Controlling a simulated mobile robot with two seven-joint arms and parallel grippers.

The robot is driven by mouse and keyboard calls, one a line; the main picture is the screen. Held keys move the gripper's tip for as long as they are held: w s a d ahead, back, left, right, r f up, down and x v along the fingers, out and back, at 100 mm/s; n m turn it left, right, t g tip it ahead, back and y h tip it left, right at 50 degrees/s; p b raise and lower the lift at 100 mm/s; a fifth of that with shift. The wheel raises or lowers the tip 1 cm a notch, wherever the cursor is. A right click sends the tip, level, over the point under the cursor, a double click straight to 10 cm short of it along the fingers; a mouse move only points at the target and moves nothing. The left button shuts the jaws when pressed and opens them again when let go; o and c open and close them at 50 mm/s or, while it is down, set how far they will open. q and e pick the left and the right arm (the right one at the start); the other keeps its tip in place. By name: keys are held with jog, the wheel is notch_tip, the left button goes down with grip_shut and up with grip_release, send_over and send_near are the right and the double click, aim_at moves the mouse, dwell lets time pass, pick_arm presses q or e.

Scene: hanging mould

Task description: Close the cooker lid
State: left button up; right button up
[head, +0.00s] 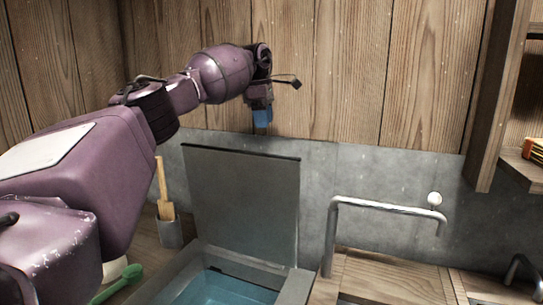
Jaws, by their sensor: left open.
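The cooker lid (240,195) is a flat dark grey panel that stands upright, raised at the back of the cooker (293,290). The cooker is a grey box, open at the top, with a blue inside; its front is cut off by the lower picture edge. My left gripper (262,120) has blue fingertips that point down. It appears above the lid's top edge, near its right half, with no visible contact. It is open and I see nothing in it; my left arm comes in across the left side. My right gripper is out of view.
A wooden utensil (163,190) stands in a grey holder (169,232) left of the lid. A green spoon (120,284) lies at the lower left. A curved metal tap (385,206) rises right of the cooker. A wooden shelf (520,165) juts out at the far right.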

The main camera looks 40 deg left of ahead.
aim_at(252, 158)
pick_arm(q)
jog(key=s+f, duration=0.1)
jog(key=f, duration=0.2)
jog(key=s+f+m+g, duration=0.1)
jog(key=s+f, duration=0.1)
jog(key=f, duration=0.2)
jog(key=s+f+m+g, duration=0.1)
jog(key=f, duration=0.2)
jog(key=shift+s+a+f+y, duration=0.25)
jog(key=shift+s+f+y, duration=0.05)
jog(key=shift+s, duration=0.05)
grip_shut()
